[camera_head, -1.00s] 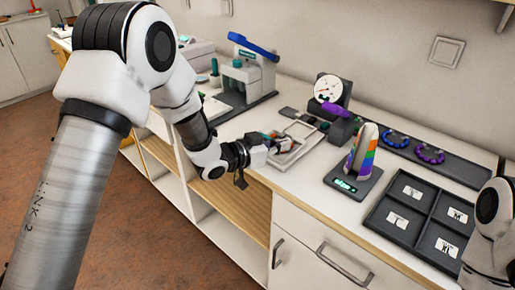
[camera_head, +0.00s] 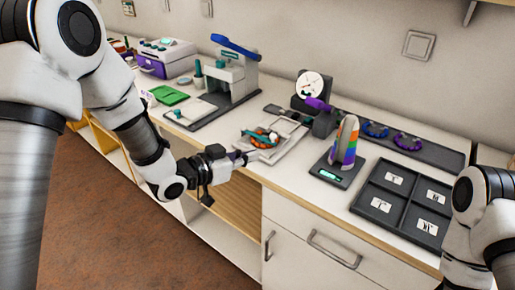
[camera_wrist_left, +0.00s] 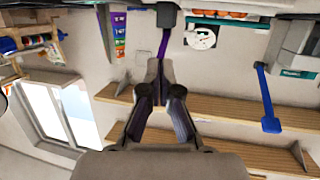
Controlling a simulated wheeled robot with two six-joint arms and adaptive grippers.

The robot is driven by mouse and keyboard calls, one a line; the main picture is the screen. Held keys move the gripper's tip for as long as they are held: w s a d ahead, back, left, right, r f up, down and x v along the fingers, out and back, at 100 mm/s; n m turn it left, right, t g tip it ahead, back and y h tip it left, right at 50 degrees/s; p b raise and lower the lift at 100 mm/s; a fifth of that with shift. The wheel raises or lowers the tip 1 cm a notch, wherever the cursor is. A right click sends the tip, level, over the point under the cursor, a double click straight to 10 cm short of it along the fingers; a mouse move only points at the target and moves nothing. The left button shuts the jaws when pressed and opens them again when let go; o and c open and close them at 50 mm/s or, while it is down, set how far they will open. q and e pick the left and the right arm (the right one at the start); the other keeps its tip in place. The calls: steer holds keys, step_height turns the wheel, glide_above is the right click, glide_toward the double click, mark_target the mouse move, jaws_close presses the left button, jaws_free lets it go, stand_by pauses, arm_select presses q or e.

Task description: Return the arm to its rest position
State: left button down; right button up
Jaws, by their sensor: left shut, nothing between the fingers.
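My left gripper (camera_head: 246,157) is at the front edge of the counter in the head view, just left of and in front of a pale tray (camera_head: 292,146). The tray holds small orange and teal pieces. The gripper's fingers are together with nothing between them; the closed fingers also show in the left wrist view (camera_wrist_left: 157,75). My left arm (camera_head: 115,100) reaches in from the left. My right arm (camera_head: 478,215) shows at the right edge; its gripper is out of view.
A press with a blue lever (camera_head: 238,47) stands behind the tray. A dial gauge (camera_head: 311,84), a rainbow-striped cone (camera_head: 346,140) on a scale, and a dark sorting tray (camera_head: 383,206) stand to the right. Open floor (camera_head: 110,235) lies in front of the counter.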

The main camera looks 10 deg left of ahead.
arm_select(q)
steer(key=s+a+f+n+g+y+p, duration=0.1)
steer(key=s+f+n+g+y+p, duration=0.4)
steer(key=s+f, duration=1)
steer(key=s+a+f+n+g+y+p, duration=0.1)
steer(key=s+a+f+g+y+p, duration=0.1)
steer(key=s, duration=0.7)
steer(key=s+a+f+n+g+y+p, duration=0.1)
steer(key=s+a+f+g+y+p, duration=0.1)
steer(key=s+a+f+g, duration=0.3)
steer(key=s+a+f, duration=0.1)
steer(key=s+f, duration=0.1)
steer(key=s, duration=0.2)
steer(key=shift+s+a+n+p, duration=0.15)
steer(key=shift+s+n+p, duration=0.15)
steer(key=shift+s+p, duration=0.1)
